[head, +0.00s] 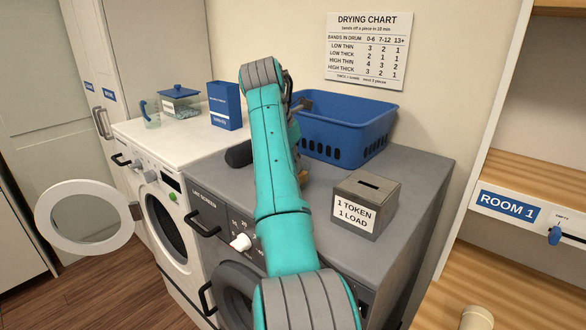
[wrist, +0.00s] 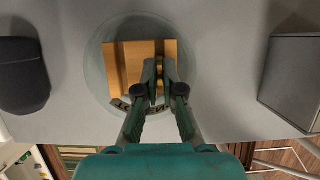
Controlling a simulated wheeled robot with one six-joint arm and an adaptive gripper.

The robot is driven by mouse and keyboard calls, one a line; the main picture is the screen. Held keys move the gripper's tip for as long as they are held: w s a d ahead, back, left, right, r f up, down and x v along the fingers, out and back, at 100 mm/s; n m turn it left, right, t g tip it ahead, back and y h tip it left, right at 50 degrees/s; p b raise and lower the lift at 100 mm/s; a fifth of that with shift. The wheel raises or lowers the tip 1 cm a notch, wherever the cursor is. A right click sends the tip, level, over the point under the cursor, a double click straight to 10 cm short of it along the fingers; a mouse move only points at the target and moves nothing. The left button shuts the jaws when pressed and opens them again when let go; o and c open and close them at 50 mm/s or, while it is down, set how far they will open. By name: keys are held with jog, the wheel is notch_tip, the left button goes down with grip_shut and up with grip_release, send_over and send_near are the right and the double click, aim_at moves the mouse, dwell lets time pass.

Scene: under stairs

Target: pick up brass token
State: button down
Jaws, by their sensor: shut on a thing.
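My gripper (wrist: 160,75) is over a round, pale dish (wrist: 96,72) on the grey dryer top in the wrist view. The dish holds an orange-brown wooden piece (wrist: 125,62) and bears a partly hidden dark-lettered label. The fingers are closed together, with a small brass-coloured sliver, the brass token (wrist: 160,91), between them. Most of the token is hidden by the fingers. I cannot tell whether it is clear of the wooden piece. In the head view my teal arm covers most of the dish and the gripper.
A grey token box (head: 382,192), labelled "1 TOKEN 1 LOAD", stands right of the arm. A blue basket (head: 340,115) is behind. A dark rounded object (head: 238,155) lies left. The white washer (head: 165,130) has its round door (head: 88,215) open. Shelves stand at right.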

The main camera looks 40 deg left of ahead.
notch_tip(320, 180, up, 14)
jog(key=shift+w+r, duration=0.2)
jog(key=shift+w, duration=0.15)
dwell(0.5)
jog(key=shift+a, duration=0.15)
jog(key=shift+a+f, duration=0.1)
jog(key=shift+f, duration=0.05)
dwell(0.3)
jog(key=f, duration=1.2)
jog(key=shift+s+d, duration=0.25)
jog(key=shift+s, duration=0.1)
